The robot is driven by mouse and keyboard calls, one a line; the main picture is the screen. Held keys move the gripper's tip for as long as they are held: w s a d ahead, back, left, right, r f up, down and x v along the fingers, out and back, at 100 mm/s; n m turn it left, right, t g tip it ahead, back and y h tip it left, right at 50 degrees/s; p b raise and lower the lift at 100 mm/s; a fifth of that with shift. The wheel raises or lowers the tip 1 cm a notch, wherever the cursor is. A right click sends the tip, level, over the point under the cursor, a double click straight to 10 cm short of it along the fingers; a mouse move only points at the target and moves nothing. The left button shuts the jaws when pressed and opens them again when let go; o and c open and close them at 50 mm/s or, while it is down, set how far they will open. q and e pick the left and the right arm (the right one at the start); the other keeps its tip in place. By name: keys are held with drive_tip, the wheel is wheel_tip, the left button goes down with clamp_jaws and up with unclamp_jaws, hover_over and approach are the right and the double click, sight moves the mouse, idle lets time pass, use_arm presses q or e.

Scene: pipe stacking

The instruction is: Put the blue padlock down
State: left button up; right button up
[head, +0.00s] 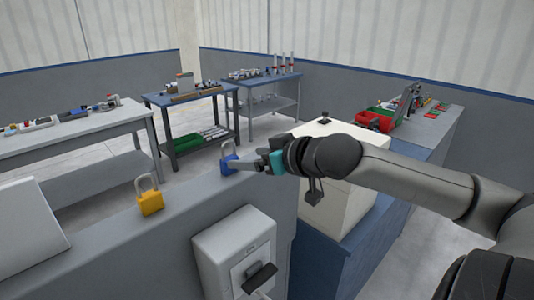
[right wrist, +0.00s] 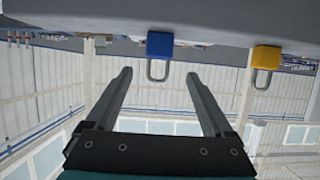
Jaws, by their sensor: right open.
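The blue padlock (head: 228,165) stands upright, shackle up, on the top of a grey low wall (head: 100,230) in the head view. In the right wrist view, which is upside down, the blue padlock (right wrist: 160,44) is just ahead of the fingers, with its shackle showing between the two tips. My right gripper (head: 245,164) is at the padlock's right side in the head view. Its two fingers (right wrist: 158,76) are spread apart, with a gap on each side of the shackle. I cannot tell the exact distance to the padlock. My left gripper is not in view.
A yellow padlock (head: 150,202) stands on the same wall, nearer and to the left. A white box (head: 335,205) sits beneath my right arm. A grey wall-mounted unit (head: 235,250) is on the wall's near face. Tables with parts stand behind.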

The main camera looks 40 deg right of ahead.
drive_tip(key=shift+p+v, duration=0.6)
drive_tip(key=shift+v, duration=1.7)
